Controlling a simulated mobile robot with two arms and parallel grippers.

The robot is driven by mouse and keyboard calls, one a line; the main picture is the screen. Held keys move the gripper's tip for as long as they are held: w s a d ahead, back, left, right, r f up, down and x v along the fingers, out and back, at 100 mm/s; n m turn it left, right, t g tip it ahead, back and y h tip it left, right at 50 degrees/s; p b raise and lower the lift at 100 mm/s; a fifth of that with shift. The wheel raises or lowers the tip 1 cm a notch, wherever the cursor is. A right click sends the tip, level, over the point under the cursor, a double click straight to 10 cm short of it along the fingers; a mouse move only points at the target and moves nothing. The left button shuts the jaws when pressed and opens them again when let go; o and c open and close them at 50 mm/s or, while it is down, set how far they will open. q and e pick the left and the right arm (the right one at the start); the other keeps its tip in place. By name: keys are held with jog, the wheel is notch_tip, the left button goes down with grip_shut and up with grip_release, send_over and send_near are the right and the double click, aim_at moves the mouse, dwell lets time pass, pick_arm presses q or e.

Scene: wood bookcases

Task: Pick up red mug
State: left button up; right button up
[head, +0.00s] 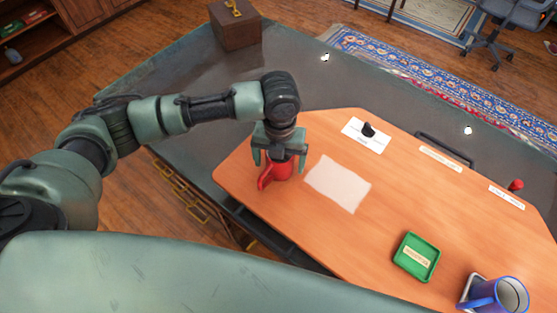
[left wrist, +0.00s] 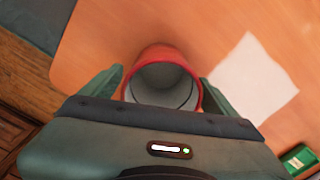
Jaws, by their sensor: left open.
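The red mug (head: 277,173) stands at the left end of the orange wooden board in the head view, its handle pointing to the lower left. My left gripper (head: 279,158) is directly over it, pointing down. In the left wrist view the mug (left wrist: 162,58) shows its open grey inside, and the open fingers of my left gripper (left wrist: 162,95) lie one on each side of it. I cannot tell whether the fingers touch the mug. The gripper body hides the near part of the mug. My right gripper is not in view.
A white sheet (head: 338,184) lies just right of the mug. A green tray (head: 416,257) and a blue mug (head: 508,296) are further right on the board. A white card (head: 366,136) with a black object lies behind. A wooden box (head: 235,27) stands on the dark table's far corner.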

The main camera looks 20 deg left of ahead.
pick_arm(q)
jog(key=shift+f, duration=0.1)
jog(key=c, duration=1.7)
jog(key=shift+c, duration=0.3)
